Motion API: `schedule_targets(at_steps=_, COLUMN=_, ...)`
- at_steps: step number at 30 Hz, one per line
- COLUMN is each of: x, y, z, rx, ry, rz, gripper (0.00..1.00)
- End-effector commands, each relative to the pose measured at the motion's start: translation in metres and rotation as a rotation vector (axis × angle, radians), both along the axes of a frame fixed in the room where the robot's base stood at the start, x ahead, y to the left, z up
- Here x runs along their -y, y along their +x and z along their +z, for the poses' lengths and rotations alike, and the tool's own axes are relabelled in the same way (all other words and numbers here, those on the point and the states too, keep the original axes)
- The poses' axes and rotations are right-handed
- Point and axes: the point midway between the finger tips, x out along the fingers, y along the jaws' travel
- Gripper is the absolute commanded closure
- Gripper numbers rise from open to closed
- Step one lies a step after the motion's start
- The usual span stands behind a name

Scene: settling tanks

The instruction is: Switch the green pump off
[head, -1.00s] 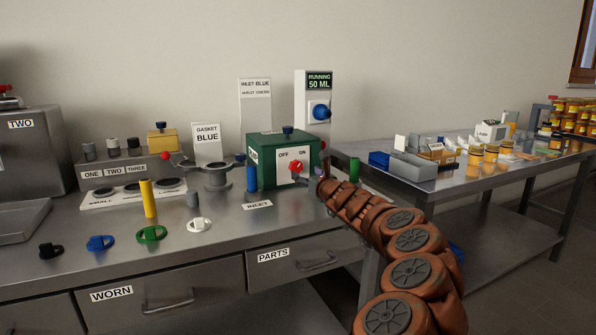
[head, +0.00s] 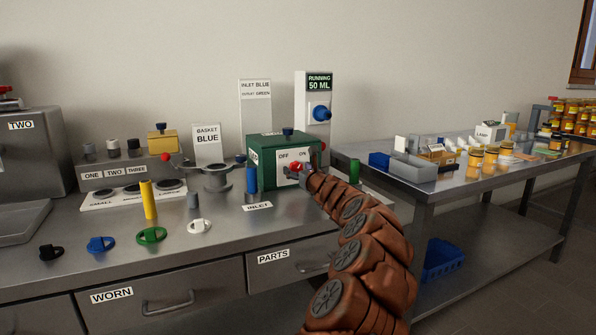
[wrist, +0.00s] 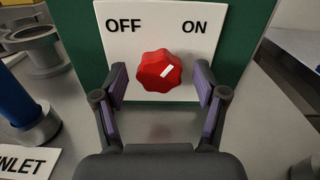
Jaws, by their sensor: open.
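The green pump (head: 265,158) is a box on the steel bench, with a white front plate (head: 285,158) marked OFF on the left and ON on the right. In the head view the knob (head: 297,167) is partly covered by my arm. My gripper (wrist: 160,80) is open, with one finger on each side of the knob. I cannot tell whether either finger touches it. In the head view my gripper (head: 302,168) is right at the pump's front.
A blue cylinder (head: 251,180) stands left of the pump, behind the INLET label (head: 258,206). A grey flanged stand (head: 217,178) is further left. A panel reading RUNNING 50 ML (head: 319,83) with a blue knob stands behind. A green cylinder (head: 354,172) is at the right.

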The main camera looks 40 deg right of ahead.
Motion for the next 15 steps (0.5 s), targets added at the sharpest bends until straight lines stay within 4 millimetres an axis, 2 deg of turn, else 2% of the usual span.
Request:
schedule_targets(at_steps=8, x=0.0001, y=0.0006, z=-0.0004, rx=0.0, ry=0.0, rz=0.001, gripper=0.28)
schedule_targets(at_steps=15, x=0.0, y=0.0007, z=-0.0007, rx=-0.001, ry=0.0, rz=0.001, gripper=0.52)
